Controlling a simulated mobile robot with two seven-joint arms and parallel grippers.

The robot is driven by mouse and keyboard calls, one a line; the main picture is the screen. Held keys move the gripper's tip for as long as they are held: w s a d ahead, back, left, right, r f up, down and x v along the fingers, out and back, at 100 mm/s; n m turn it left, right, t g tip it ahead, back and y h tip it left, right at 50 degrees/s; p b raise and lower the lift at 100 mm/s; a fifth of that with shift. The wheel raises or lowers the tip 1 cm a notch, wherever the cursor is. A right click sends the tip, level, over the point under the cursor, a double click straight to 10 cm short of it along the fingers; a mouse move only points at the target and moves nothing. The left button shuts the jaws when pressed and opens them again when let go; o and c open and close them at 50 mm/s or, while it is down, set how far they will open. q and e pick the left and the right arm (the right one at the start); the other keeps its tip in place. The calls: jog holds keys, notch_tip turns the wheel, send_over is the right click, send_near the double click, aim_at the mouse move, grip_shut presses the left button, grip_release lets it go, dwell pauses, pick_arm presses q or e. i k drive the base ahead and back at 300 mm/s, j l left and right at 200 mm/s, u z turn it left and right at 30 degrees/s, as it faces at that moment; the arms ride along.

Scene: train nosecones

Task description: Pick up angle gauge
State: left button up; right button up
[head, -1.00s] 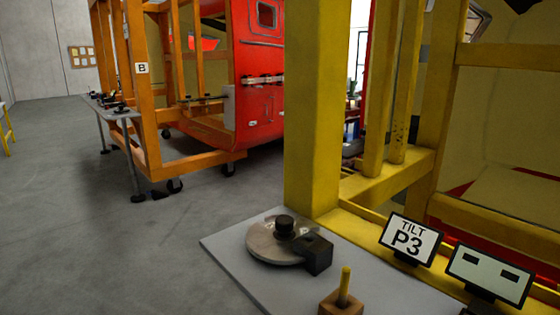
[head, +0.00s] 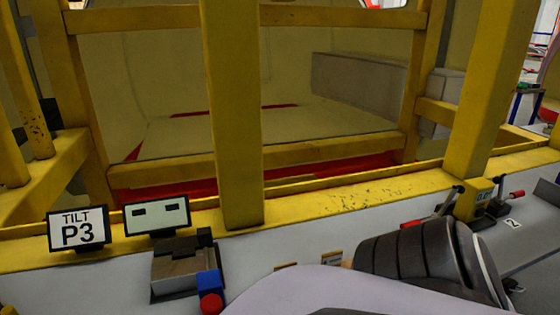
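No thing in the head view can be surely named as the angle gauge. The round disc with a black knob, seen earlier, is out of view. Neither gripper is in view. What looks like part of my arm covers the lower middle and right.
A grey bench top (head: 265,250) runs along a yellow frame (head: 235,130), whose upright posts rise behind it. Red-handled clamps (head: 412,222) and a label marked 2 (head: 511,223) are at the right. Two small brown blocks (head: 331,258) sit by the arm.

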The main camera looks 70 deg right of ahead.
aim_at(478, 194)
jog(key=z, duration=0.45)
jog(key=k+z, duration=0.1)
jog(key=z, duration=0.8)
jog(key=k+z, duration=0.1)
jog(key=z, duration=0.8)
jog(key=l+z, duration=0.1)
jog(key=z, duration=0.35)
jog(key=k+l+z, duration=0.1)
jog(key=z, duration=0.35)
jog(key=i+l+u, duration=0.1)
jog(key=l, duration=0.15)
jog(key=i+l+u, duration=0.1)
jog(key=l, duration=0.2)
